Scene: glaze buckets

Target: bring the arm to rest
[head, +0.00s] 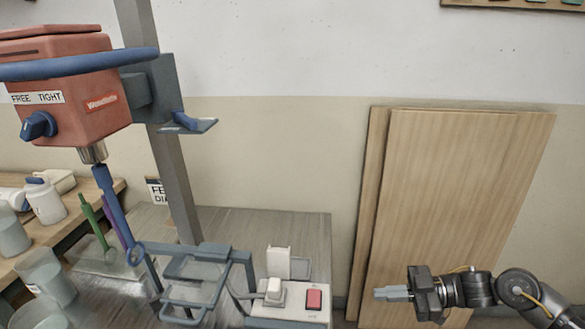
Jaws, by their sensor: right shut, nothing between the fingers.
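My right gripper (393,293) is at the lower right, its arm coming in from the right edge. Its fingers are together, point left and hold nothing. My left gripper does not show.
A red mixer head (72,100) on a grey column (172,150) stands at the left, above a clamp frame (195,275). A switch box (300,308) with a red button sits beside it. Wooden boards (450,190) lean on the wall. Jars (45,203) crowd the left bench.

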